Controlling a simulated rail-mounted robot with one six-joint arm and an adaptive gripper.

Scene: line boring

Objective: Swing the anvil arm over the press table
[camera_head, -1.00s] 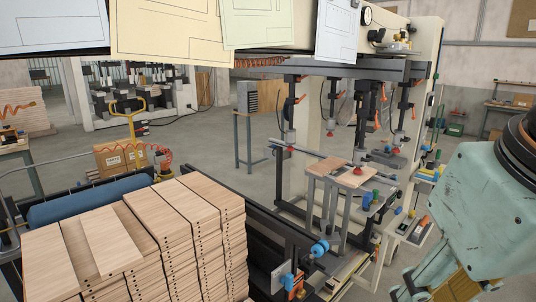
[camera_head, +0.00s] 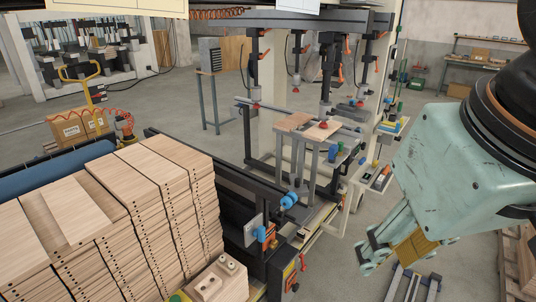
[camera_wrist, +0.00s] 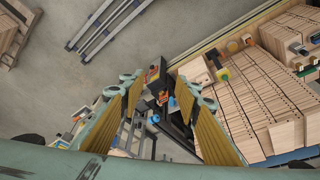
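The press table (camera_head: 340,156) stands in the middle of the camera_head view, under several hanging vertical press heads (camera_head: 326,75).
Tall stacks of wooden boards (camera_head: 130,200) fill the left front. A dark rail with blue and orange fittings (camera_head: 272,230) lies between the stacks and the press table. Grey metal bars (camera_wrist: 105,25) lie on the floor. Open floor (camera_head: 190,110) shows behind.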

